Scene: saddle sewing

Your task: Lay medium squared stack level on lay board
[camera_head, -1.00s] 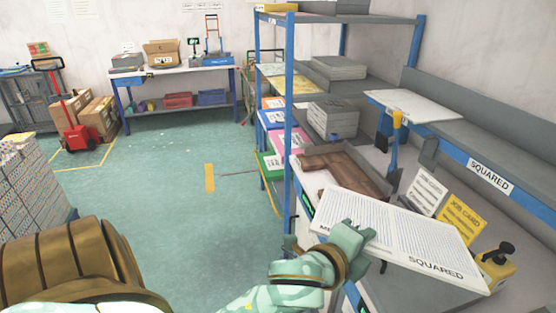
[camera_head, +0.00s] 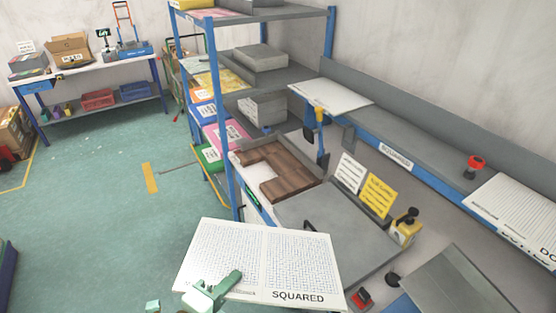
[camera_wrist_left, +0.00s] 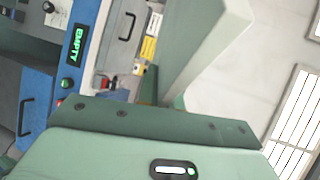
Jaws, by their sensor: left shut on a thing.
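The medium squared stack (camera_head: 262,256) is a flat white slab with two printed panels and the word SQUARED along its near edge. My left gripper (camera_head: 226,284) is shut on its near left edge and holds it in front of the bench. In the left wrist view the slab (camera_wrist_left: 205,50) shows edge-on, rising from the jaws. I cannot tell which surface is the lay board. A grey flat surface (camera_head: 345,232) lies bare just behind the stack, and a white board (camera_head: 332,94) lies on the ledge labelled SQUARED. My right gripper is not in view.
Brown blocks (camera_head: 290,172) lie at the back of the bench. A yellow card (camera_head: 378,196) and a yellow device with a black knob (camera_head: 404,228) stand right of the grey surface. A blue-post shelf (camera_head: 222,110) rises behind. A red-topped object (camera_head: 474,166) stands on the right ledge.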

